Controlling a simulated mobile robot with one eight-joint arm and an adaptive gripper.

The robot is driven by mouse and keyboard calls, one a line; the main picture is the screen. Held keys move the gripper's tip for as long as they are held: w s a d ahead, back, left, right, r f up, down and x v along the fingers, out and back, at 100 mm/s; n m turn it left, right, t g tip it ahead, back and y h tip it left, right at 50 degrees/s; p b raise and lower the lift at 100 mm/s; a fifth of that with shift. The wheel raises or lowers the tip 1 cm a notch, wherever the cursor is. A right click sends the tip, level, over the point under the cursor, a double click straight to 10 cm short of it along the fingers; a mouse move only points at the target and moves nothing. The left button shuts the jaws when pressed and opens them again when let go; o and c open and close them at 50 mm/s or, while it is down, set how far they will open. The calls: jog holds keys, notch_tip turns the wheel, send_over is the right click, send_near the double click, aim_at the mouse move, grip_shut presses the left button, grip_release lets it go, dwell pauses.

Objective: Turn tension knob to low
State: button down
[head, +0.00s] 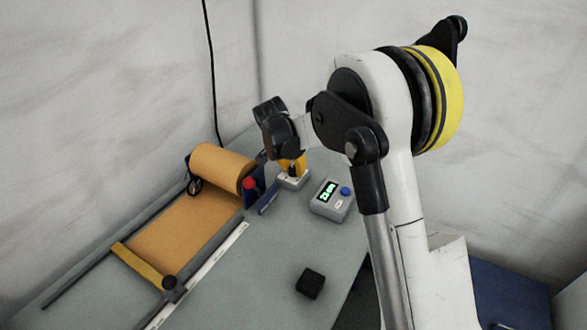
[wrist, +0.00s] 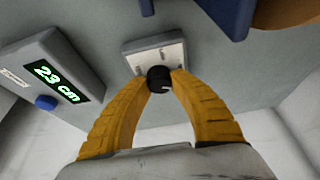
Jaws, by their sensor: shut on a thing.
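The tension knob (wrist: 159,79) is a small black round knob with a light mark, on a pale grey base plate (wrist: 135,62) in the wrist view. My gripper (wrist: 161,76) has its two yellow fingers closed around the knob, one on each side. In the head view my gripper (head: 293,166) reaches down over the base plate (head: 290,182), and its fingers mostly hide the knob. The markings on the plate are too small to read.
A grey box with a green display (head: 332,198) reading 23 cm and a blue button stands right of the knob. A copper-coloured roll (head: 222,166) with foil, a red button (head: 249,183) and a yellow bar (head: 140,265) are left. A black block (head: 310,283) lies in front.

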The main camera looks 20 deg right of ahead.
jog(key=n+y+p, duration=0.1)
jog(key=n, duration=0.2)
jog(key=shift+n+t, duration=0.3)
jog(key=shift+n, duration=0.1)
jog(key=n+y, duration=0.1)
jog(key=n, duration=0.1)
jog(key=n+y, duration=0.1)
jog(key=n, duration=0.1)
jog(key=shift+n+t+p, duration=0.3)
jog(key=n+y, duration=0.1)
jog(key=n, duration=0.3)
jog(key=shift+y, duration=0.3)
jog(key=n+y+p, duration=0.1)
jog(key=n, duration=0.3)
jog(key=shift+g, duration=0.4)
jog(key=shift+n+y, duration=0.3)
jog(key=shift+n, duration=0.1)
jog(key=c, duration=1.1)
grip_release()
jog(key=shift+f, duration=0.1)
jog(key=shift+c, duration=0.2)
